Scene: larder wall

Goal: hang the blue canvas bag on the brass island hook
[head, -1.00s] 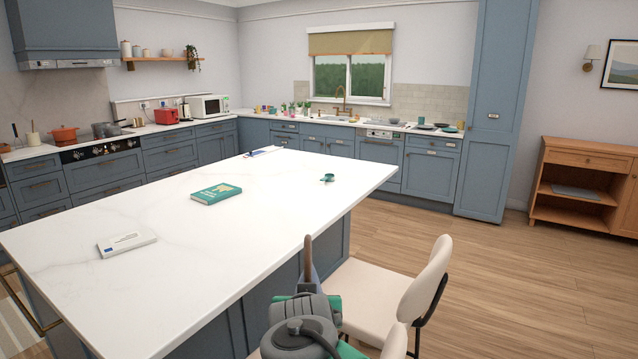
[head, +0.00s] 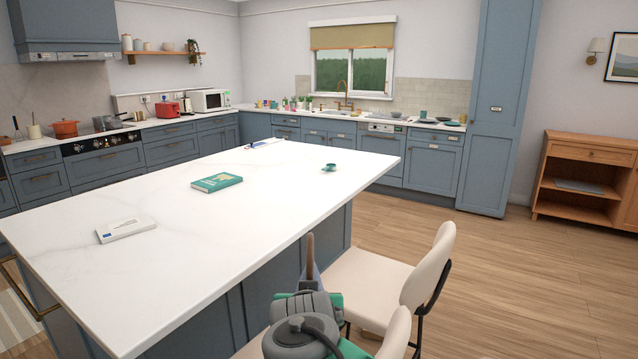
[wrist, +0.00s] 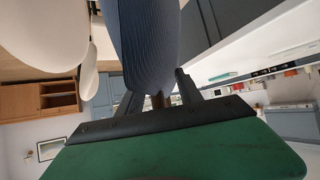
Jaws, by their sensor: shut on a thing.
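The blue canvas bag (wrist: 150,45) fills the upper middle of the wrist view, close to the camera. My gripper (wrist: 160,100) is shut on its brown strap, which shows between the dark fingers. In the head view, my gripper and arm are at the bottom, beside the island's right side. A brown strip of the strap (head: 310,250) stands up there, with a little of the blue bag below it. My arm hides most of the bag in that view. I cannot make out the brass hook in either view.
Cream chairs (head: 430,260) stand close by my arm on the right. A brass rail (head: 25,300) is at the island's left end. Wooden floor beyond the chairs is clear.

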